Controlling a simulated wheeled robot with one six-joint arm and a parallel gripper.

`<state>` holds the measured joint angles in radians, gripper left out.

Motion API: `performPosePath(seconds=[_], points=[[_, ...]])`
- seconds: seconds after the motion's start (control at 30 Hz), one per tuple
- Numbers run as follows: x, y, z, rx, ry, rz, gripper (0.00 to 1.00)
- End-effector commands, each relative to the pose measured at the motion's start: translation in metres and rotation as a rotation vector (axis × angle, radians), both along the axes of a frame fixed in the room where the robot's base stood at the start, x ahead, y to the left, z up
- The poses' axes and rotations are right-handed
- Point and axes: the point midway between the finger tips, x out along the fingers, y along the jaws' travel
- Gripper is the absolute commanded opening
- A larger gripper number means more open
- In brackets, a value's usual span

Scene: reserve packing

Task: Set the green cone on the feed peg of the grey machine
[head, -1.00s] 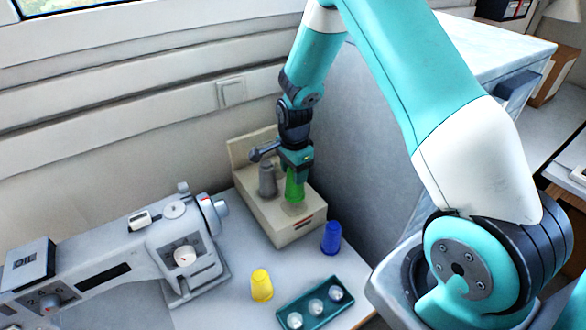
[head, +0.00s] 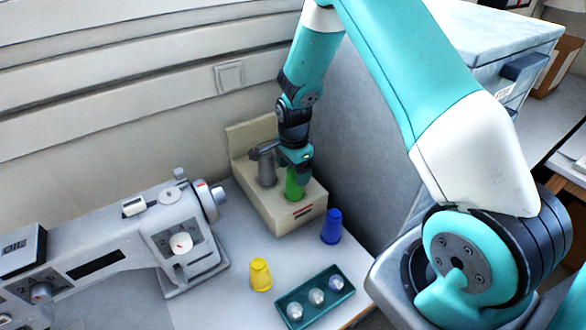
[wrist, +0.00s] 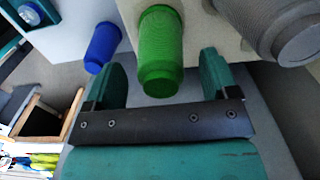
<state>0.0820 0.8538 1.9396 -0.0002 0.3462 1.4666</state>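The green cone (head: 293,185) stands upright on the cream block-shaped machine (head: 284,220), beside a grey cone (head: 267,172). My gripper (head: 298,168) is right at the green cone's upper part. In the wrist view the green cone (wrist: 160,45) is between the two fingers of my gripper (wrist: 163,72), with a gap on each side, so the fingers are open. Any peg under the green cone is hidden. A grey sewing machine (head: 112,252) stands at the left, with a small pin-like part on its top.
A blue cone (head: 331,227) stands just right of the cream machine, and a yellow cone (head: 260,275) stands in front. A teal tray (head: 334,300) holds several clear round pieces. The wall is close behind, and a large grey cabinet (head: 370,150) stands at the right.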

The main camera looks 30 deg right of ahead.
Motion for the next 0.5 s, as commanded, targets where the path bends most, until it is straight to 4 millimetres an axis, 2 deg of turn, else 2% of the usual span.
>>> performPosePath(seconds=[0.3, 0.43, 0.5], points=[[0.0, 0.0, 0.002, 0.0, 0.0, 0.0, 0.8], [0.001, 0.0, 0.016, 0.0, -0.004, 0.0, 0.8], [0.001, 0.0, 0.03, -0.001, -0.007, 0.0, 0.8]])
